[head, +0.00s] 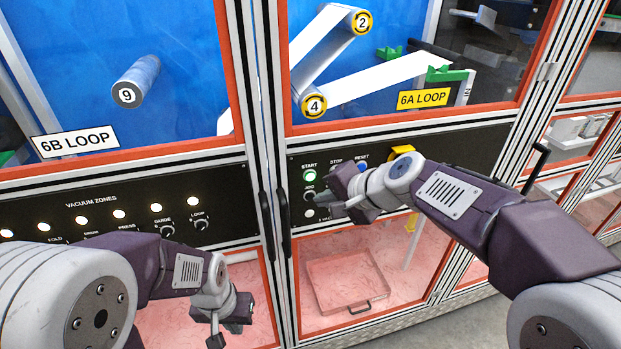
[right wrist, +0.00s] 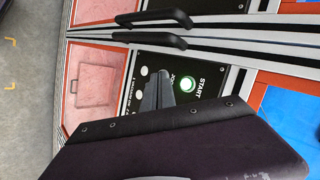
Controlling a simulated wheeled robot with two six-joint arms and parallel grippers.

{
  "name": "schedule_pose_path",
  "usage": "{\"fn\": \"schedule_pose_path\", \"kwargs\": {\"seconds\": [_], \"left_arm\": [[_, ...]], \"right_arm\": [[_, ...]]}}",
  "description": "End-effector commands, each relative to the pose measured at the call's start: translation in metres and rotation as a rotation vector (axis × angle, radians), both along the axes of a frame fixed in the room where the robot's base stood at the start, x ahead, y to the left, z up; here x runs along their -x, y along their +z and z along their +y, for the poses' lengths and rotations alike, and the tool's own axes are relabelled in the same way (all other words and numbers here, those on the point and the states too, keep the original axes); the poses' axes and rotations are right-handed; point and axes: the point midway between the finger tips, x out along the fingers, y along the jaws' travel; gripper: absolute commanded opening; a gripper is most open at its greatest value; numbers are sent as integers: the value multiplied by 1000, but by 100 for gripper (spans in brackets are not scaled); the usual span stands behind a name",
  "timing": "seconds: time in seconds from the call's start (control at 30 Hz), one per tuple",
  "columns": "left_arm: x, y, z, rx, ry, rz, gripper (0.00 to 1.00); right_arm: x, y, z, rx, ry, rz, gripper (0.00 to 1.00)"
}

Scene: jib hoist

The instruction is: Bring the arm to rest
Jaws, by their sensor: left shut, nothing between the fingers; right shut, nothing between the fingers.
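My right arm reaches in from the right of the head view. Its gripper (head: 322,203) is shut and empty in front of the right control panel (head: 455,153), by the JOG knob and below the lit green START button (head: 309,176). In the right wrist view the shut fingers (right wrist: 160,82) point at the panel beside the glowing START button (right wrist: 187,84); whether they touch it I cannot tell. My left arm comes in low at the left. Its gripper (head: 222,333) is shut, hanging in front of the lower left window, with nothing visible in it.
Two black vertical door handles (head: 284,222) stand between the cabinet doors, close to the right gripper's left. A blue RESET button (head: 361,167) is beside my right wrist. Bare floor (head: 458,322) shows at the lower right.

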Motion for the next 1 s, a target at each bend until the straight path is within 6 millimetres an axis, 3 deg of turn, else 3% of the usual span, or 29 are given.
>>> {"fn": "schedule_pose_path", "kwargs": {"seconds": [0.33, 0.43, 0.47, 0.57, 0.6, 0.73, 0.8, 0.9, 1.0], "left_arm": [[0, 0, 0, 0, 0, 0, 0], [0, -8, 0, 0, 0, 0, 0], [0, -10, 0, 0, 0, 0, 0], [0, -17, 0, 0, 0, 0, 0], [0, -19, 0, 0, 0, 0, 0], [0, -24, 0, 0, 0, 0, 0], [0, -26, 0, 0, 0, 0, 0], [0, -25, 0, 0, 0, 0, 0], [0, -24, 0, 0, 0, 0, 0]], "right_arm": [[0, 0, 0, 0, 0, 0, 0], [-5, -12, -14, 2, -34, 10, 0], [-3, -24, -21, 11, -46, 31, 0], [21, -85, -55, 121, -49, 131, 0], [37, -113, -71, 191, -29, 174, 0], [100, -188, -118, 428, 117, 297, 0], [133, -215, -138, 536, 225, 345, 0], [170, -236, -156, 659, 392, 381, 0], [185, -244, -167, 741, 519, 370, 0]]}}
